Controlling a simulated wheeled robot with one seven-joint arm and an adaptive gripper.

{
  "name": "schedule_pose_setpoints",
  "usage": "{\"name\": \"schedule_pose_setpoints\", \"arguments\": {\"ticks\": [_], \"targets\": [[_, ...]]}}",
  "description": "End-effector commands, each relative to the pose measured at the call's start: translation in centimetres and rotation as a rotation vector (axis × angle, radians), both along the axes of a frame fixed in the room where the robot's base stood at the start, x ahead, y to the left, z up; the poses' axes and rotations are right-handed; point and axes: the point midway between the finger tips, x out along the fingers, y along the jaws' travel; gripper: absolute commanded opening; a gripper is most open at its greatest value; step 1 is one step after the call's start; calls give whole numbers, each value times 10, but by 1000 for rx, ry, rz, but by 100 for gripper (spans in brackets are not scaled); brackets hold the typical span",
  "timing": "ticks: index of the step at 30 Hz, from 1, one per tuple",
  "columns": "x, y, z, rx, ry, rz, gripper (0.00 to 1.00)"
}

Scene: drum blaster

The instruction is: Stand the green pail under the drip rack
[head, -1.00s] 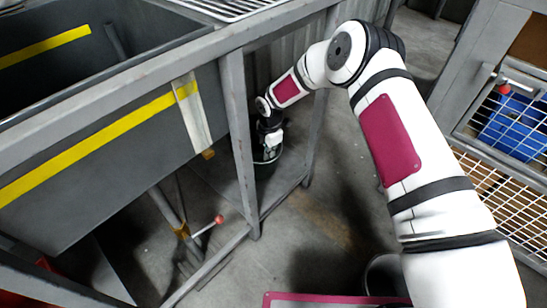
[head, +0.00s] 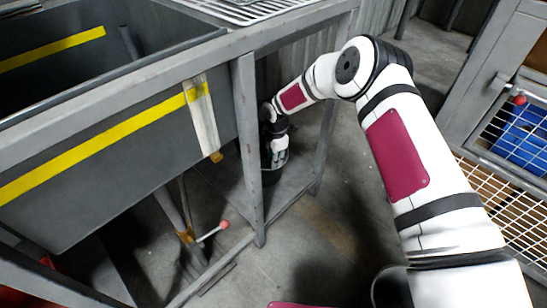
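The drip rack (head: 243,9) is a light wire grid at the top of the frame, on the grey frame beside the sink.
A deep grey sink (head: 110,150) with a yellow stripe fills the left. The grey post (head: 249,150) and lower rail stand close to my gripper. A red-knobbed lever (head: 224,225) juts out below. A wire cage with a blue bin (head: 522,138) is at right. Floor between is clear.

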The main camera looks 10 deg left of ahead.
Motion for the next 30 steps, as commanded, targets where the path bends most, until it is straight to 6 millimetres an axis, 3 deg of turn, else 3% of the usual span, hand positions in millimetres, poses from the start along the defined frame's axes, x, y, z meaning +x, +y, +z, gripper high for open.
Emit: {"name": "schedule_pose_setpoints", "arguments": {"ticks": [5,19,24,30], "targets": [[0,-1,15,1,-3,0,28],[-6,-6,102,1,-3,0,28],[-8,-6,117,2,-2,0,28],[-9,-7,120,1,-1,0,28]]}}
